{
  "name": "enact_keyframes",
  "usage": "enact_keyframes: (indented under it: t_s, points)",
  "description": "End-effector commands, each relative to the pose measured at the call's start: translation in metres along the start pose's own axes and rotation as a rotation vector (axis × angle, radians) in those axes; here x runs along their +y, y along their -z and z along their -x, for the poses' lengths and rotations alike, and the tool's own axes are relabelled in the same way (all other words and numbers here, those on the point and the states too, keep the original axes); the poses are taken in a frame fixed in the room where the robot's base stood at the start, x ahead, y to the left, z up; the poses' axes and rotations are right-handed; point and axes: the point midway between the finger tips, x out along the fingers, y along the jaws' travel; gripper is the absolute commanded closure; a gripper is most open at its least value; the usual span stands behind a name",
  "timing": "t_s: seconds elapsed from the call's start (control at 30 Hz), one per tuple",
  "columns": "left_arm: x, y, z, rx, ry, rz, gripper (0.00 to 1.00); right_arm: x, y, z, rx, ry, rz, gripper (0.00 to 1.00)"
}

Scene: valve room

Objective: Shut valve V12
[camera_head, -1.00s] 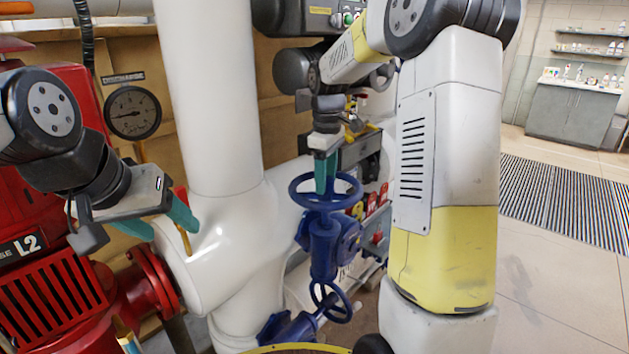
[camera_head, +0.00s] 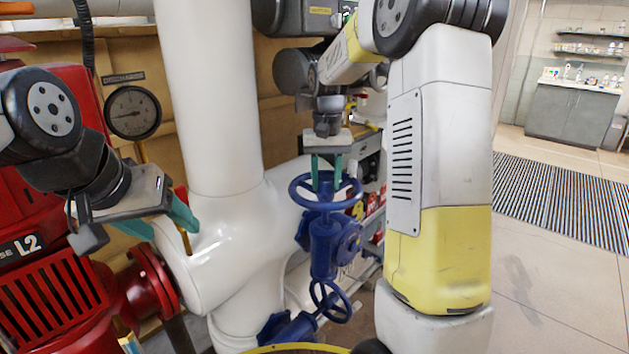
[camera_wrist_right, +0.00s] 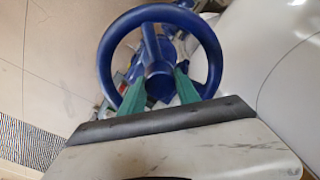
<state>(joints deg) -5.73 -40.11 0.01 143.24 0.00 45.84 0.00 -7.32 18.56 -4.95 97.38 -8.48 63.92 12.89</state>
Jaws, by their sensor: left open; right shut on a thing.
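A blue valve (camera_head: 325,250) with a handwheel (camera_head: 326,206) on top stands right of the white pipe. No V12 tag is readable on it. My right gripper (camera_head: 326,184) points down from above into the wheel, its teal fingers shut on the wheel's spoke near the middle. In the right wrist view, the handwheel (camera_wrist_right: 215,58) rings the fingers (camera_wrist_right: 157,88), one on each side of the spoke and hub. My left gripper (camera_head: 160,222) is open and empty, in front of the white pipe at the left.
A second, smaller blue handwheel (camera_head: 327,302) sits below the valve. The thick white pipe (camera_head: 210,100) rises left of the valve. A red machine (camera_head: 50,290) and a pressure gauge (camera_head: 132,112) are at the left. Open floor with a striped mat (camera_head: 560,200) lies at the right.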

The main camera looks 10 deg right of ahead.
Motion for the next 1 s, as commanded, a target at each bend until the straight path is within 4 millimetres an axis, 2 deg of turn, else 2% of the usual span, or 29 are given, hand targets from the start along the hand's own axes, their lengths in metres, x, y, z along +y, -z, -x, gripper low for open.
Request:
enact_keyframes:
  t_s: [0.03,0.2,0.47,0.8,1.0]
  points:
    - [0.0,0.0,0.0,0.0,0.0,0.0,0.4,-0.0012,-0.0064,-0.0113,-0.03,-0.003,-0.073,1.0]
    - [0.0,0.0,0.0,0.0,0.0,0.0,0.4,-0.0011,-0.0062,-0.0112,-0.028,-0.006,-0.333,1.0]
    - [0.0,0.0,0.0,0.0,0.0,0.0,0.4,-0.0013,-0.0058,-0.0112,-0.027,-0.007,-0.515,1.0]
    - [0.0,0.0,0.0,0.0,0.0,0.0,0.4,-0.0022,-0.0053,-0.0111,-0.022,-0.013,-1.022,1.0]
    - [0.0,0.0,0.0,0.0,0.0,0.0,0.4,-0.0022,-0.0049,-0.0111,-0.021,-0.013,-1.171,1.0]
